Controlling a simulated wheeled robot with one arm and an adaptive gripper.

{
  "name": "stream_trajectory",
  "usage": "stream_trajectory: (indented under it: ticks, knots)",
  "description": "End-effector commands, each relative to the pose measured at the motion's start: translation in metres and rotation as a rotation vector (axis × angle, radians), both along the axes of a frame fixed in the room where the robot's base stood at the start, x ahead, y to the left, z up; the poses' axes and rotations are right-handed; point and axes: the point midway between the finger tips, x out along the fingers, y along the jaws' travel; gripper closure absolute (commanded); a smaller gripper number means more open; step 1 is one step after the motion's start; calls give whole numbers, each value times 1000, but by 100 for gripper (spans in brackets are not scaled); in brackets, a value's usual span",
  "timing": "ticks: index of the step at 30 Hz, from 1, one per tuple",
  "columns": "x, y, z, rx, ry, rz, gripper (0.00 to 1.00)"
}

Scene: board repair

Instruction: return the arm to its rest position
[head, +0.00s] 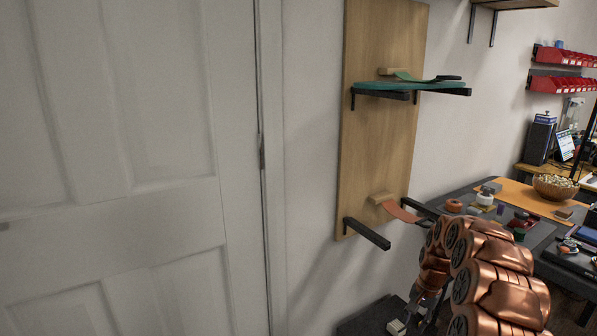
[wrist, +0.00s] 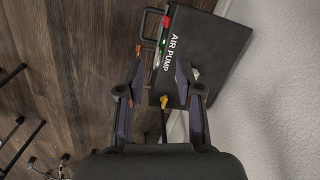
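My copper-coloured arm (head: 490,275) is folded at the lower right of the head view, in front of the workbench. My gripper (wrist: 158,75) shows in the wrist view with its two dark fingers spread apart and nothing between them. It points down toward the floor, above a dark box marked AIR PUMP (wrist: 205,50). The gap between the gripper and the box cannot be judged. In the head view the gripper is not clearly visible; the arm links hide that area.
A wooden wall panel (head: 385,130) carries a green board (head: 410,87) on black brackets, and a lower black bracket (head: 367,233) juts out. The workbench (head: 460,195) at right holds several small items and a bowl (head: 555,187). A white door (head: 120,170) fills the left.

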Motion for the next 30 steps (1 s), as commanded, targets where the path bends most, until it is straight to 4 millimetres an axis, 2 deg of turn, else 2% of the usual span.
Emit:
stream_trajectory:
  ticks: [1,3,8,15,23,30]
  knots:
    - [-6,12,14,6,-4,31,65]
    - [-16,25,27,13,-2,69,65]
    - [-44,54,58,25,2,155,65]
    - [-94,91,97,32,18,282,65]
    - [-156,120,130,29,35,406,65]
    - [-219,137,152,17,59,509,65]
